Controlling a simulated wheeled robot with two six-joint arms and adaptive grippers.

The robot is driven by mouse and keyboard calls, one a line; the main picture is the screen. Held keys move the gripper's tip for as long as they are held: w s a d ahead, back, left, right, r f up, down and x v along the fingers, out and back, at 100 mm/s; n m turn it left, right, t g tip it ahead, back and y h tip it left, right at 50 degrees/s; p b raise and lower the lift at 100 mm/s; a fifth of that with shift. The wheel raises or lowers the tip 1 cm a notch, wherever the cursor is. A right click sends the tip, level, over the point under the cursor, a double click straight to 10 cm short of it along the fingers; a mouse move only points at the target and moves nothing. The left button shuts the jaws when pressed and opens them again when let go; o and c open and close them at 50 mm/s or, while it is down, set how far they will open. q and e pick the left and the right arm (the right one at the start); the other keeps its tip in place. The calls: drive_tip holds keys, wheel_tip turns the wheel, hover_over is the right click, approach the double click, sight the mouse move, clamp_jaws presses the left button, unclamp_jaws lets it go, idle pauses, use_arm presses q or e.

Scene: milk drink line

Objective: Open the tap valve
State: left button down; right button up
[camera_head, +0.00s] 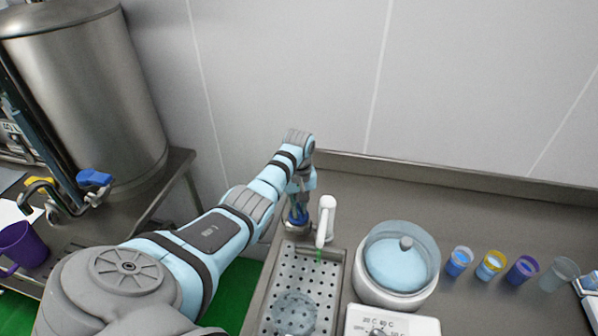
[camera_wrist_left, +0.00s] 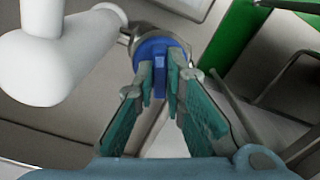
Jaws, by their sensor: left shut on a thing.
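The white tap (camera_head: 326,218) rises at the back of a perforated drip tray (camera_head: 335,290). It also shows at the left of the left wrist view (camera_wrist_left: 45,65). Beside it is a blue valve knob (camera_wrist_left: 150,48) with a raised blue grip bar, mounted on a metal fitting. My left gripper (camera_wrist_left: 163,72) is shut on that bar, one finger on each side. In the head view my left gripper (camera_head: 298,205) points down just left of the white tap and hides much of the knob. My right gripper is not in view.
A white warmer with a blue lid (camera_head: 400,262) stands right of the tray. Several cups, including a yellow-rimmed one (camera_head: 490,265), line the counter. At left are a metal tank (camera_head: 85,80) with a blue-handled tap (camera_head: 94,178) and a purple jug (camera_head: 22,247).

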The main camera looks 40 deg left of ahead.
use_arm(q)
drive_tip(key=n, duration=0.6)
drive_tip(key=shift+w+a+r+n, duration=0.1)
drive_tip(key=shift+w+a+n, duration=0.05)
drive_tip(key=shift+n, duration=0.15)
drive_tip(key=n, duration=0.5)
drive_tip(key=shift+n, duration=0.3)
drive_tip(key=c, duration=1.7)
unclamp_jaws()
drive_tip(key=shift+a, duration=0.1)
drive_tip(key=shift+o, duration=0.2)
wheel_tip(320, 180, up, 7)
drive_tip(key=shift+r, duration=0.15)
